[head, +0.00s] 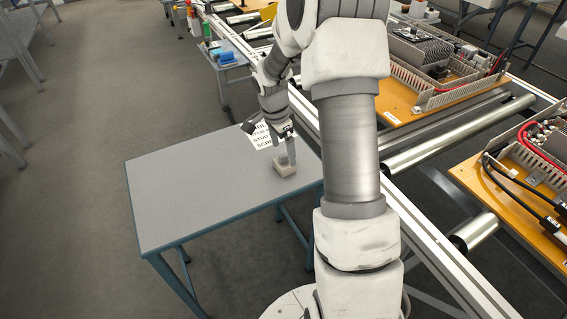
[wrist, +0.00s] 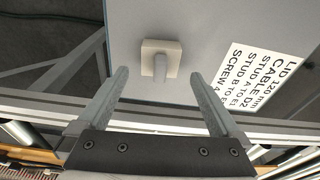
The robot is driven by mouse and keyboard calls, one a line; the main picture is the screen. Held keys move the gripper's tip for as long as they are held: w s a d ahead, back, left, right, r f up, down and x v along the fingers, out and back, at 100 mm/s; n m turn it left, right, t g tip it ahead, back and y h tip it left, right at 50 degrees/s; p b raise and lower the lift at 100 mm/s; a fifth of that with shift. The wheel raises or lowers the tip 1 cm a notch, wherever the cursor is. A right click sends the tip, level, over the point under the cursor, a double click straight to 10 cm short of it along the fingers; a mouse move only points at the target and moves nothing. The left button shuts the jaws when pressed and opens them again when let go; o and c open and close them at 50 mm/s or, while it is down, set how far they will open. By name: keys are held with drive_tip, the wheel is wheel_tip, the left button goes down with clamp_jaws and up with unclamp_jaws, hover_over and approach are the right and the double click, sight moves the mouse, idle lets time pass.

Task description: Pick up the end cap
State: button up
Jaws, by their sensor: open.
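The end cap (wrist: 160,48) is a small beige square block with a grey raised tab, lying on the grey table. In the wrist view it sits ahead of my fingertips, roughly centred between them. In the head view the end cap (head: 284,166) is near the table's right side, just below my gripper (head: 287,150). My gripper (wrist: 157,80) is open, with a finger on each side and nothing held between them. I cannot tell the exact height of the fingertips above the cap.
A white printed sheet (wrist: 262,78) lies on the table (head: 200,190) beside the cap. The rest of the tabletop is clear. A roller conveyor (head: 440,130) with orange boards runs along the table's right side.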

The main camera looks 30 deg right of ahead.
sight(284, 155)
drive_tip(key=f, duration=0.3)
drive_tip(key=shift+d+f, duration=0.1)
drive_tip(key=shift+d, duration=0.15)
drive_tip(key=c, duration=1.3)
drive_tip(key=shift+r, duration=0.2)
